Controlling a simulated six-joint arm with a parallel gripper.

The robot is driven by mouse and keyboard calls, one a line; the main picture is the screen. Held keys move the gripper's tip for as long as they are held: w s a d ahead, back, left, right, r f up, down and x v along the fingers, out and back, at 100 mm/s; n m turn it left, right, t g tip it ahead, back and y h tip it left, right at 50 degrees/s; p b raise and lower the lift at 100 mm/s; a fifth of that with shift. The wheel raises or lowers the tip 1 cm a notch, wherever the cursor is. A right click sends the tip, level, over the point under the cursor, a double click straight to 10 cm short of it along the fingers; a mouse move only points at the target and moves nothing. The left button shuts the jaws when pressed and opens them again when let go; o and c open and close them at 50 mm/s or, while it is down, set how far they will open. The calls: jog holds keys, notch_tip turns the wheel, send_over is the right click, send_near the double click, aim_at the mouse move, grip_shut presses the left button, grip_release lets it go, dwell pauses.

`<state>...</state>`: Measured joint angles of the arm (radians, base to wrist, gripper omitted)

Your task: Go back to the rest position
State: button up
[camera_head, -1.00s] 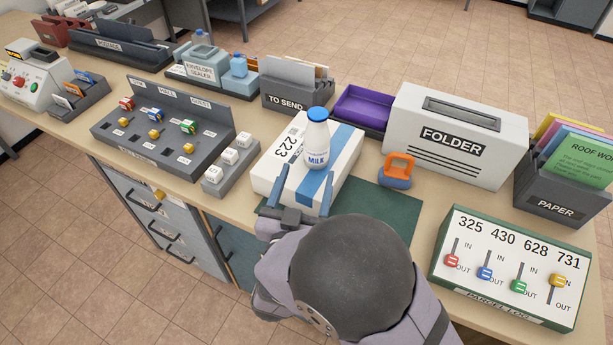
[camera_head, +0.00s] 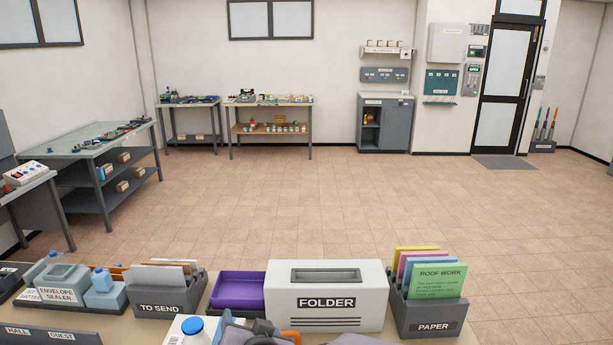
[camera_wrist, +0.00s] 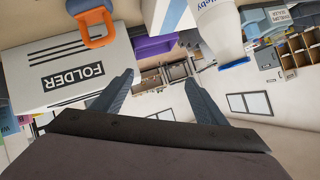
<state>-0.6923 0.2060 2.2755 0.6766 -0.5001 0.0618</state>
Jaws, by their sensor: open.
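My gripper (camera_wrist: 158,80) is open in the wrist view, with its two blue-grey fingers spread and nothing between them. The wrist view is turned over, with the room and its windows showing past the fingers. A white milk bottle (camera_wrist: 220,28) shows beside the right finger, apart from it. In the head view only part of my arm shows at the bottom edge. The bottle's blue cap (camera_head: 191,326) shows just left of it. The fingers cannot be made out in the head view.
The white folder machine (camera_head: 340,280), purple tray (camera_head: 237,290), "to send" holder (camera_head: 158,307) and paper holder (camera_head: 428,315) stand along the desk. An orange-handled item (camera_wrist: 90,25) is near the folder machine. Open floor (camera_head: 330,200) lies beyond the desk.

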jog(key=s+d+f+g+h+b, duration=0.1)
jog(key=s+d+f+g, duration=0.2)
jog(key=d, duration=0.5)
jog(key=s+d+f+g+h+b, duration=0.1)
jog(key=s+d+f+g, duration=0.2)
jog(key=s+d, duration=0.4)
jog(key=s+d+f+g+h, duration=0.1)
jog(key=s+d+f+g, duration=0.2)
jog(key=d, duration=0.7)
jog(key=shift+s+d+f+b, duration=0.15)
jog(key=shift+s+f+b, duration=0.05)
jog(key=shift+s+f, duration=0.4)
jog(key=shift+s+d+f+b, duration=0.2)
jog(key=shift+s+f, duration=0.2)
jog(key=shift+f, duration=0.3)
jog(key=s+d+f+n+g+h, duration=0.1)
jog(key=s+f+g, duration=0.1)
jog(key=s, duration=0.5)
jog(key=shift+s+d+f+n+g+b, duration=0.3)
jog(key=shift+s+f+n, duration=0.1)
jog(key=shift+f, duration=0.1)
